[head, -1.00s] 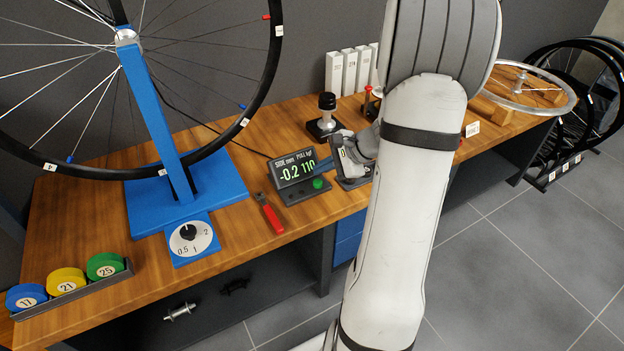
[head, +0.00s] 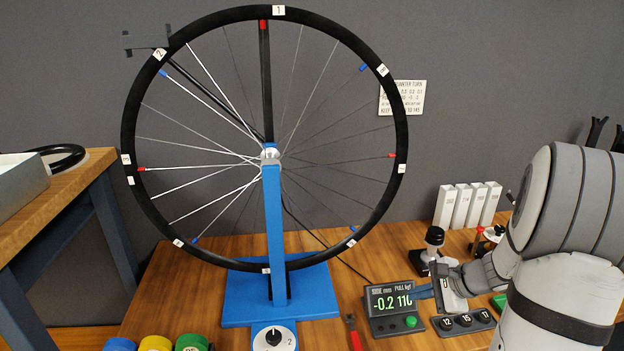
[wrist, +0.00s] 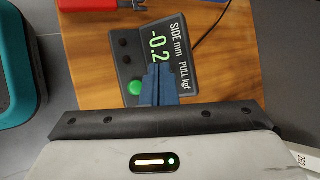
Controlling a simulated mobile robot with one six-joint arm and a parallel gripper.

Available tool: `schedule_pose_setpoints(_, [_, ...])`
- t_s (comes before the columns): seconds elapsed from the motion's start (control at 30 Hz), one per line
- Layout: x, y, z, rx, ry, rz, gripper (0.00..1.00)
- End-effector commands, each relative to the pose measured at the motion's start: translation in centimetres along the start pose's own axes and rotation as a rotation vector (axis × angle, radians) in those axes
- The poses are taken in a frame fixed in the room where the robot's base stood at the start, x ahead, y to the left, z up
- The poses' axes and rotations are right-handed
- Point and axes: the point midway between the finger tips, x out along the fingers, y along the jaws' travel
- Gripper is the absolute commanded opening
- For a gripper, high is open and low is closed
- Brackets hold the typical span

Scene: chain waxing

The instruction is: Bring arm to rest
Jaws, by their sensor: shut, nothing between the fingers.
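My gripper (head: 424,291) is at the right of the head view, just right of the display box. Its blue fingers (wrist: 158,84) are closed together and empty in the wrist view, overlapping the lower edge of the display box (wrist: 152,55). I cannot tell whether they touch it.
A spoked wheel (head: 397,178) stands upright on a blue stand (head: 272,240) left of the arm. A red-handled tool (head: 353,334) lies before the display. White blocks (head: 467,205) and a black-topped tool (head: 434,236) stand behind. A teal object (wrist: 18,62) shows in the wrist view.

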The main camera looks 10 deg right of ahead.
Motion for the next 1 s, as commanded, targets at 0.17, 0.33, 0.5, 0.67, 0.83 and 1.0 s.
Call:
schedule_pose_setpoints(0.17, [-4.7,-1.7,9.8,-0.279,-0.005,0.151,0.0])
schedule_pose_setpoints(0.33, [-9.5,-1.4,18.4,-0.607,0.006,0.32,0.0])
schedule_pose_setpoints(0.5, [-14.9,-0.8,25.0,-0.934,0.037,0.468,0.0])
schedule_pose_setpoints(0.67, [-20.1,-0.5,29.4,-1.224,0.085,0.581,0.0])
schedule_pose_setpoints(0.83, [-23.6,-0.3,31.7,-1.439,0.134,0.656,0.0])
schedule_pose_setpoints(1.0, [-24.8,-0.2,32.2,-1.525,0.159,0.687,0.0])
